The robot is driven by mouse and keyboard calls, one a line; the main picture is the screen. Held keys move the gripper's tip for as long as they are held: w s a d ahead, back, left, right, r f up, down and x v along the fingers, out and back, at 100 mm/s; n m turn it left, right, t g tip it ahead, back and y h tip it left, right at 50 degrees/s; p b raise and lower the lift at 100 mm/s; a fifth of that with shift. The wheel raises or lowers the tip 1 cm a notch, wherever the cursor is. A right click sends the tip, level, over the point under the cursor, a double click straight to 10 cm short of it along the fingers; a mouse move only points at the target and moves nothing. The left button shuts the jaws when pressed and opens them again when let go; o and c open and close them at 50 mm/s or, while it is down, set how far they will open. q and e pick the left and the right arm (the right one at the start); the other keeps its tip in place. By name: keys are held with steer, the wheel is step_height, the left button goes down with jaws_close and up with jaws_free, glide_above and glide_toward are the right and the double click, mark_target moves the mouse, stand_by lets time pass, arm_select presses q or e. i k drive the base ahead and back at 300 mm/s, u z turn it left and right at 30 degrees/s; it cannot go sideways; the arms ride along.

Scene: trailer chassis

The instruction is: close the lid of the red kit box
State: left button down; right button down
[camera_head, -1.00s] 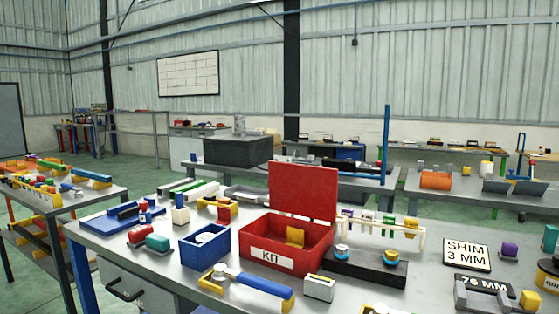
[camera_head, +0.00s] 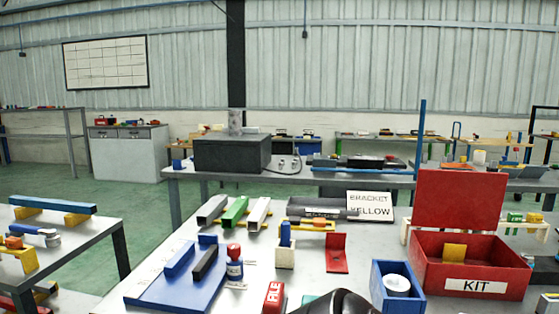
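The red kit box (camera_head: 428,277) stands on the grey workbench at the right, with a white KIT label on its front. Its red lid (camera_head: 458,199) stands upright at the back edge, open. A yellow piece (camera_head: 454,252) shows inside the box. A dark rounded shape at the bottom middle edge, left of the box, may be part of my arm. Neither gripper can be made out.
A blue bin (camera_head: 397,298) with a white roll stands just left of the box.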

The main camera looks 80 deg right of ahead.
mark_target(445, 197)
steer(key=i, duration=0.45)
steer(key=z, duration=3.8)
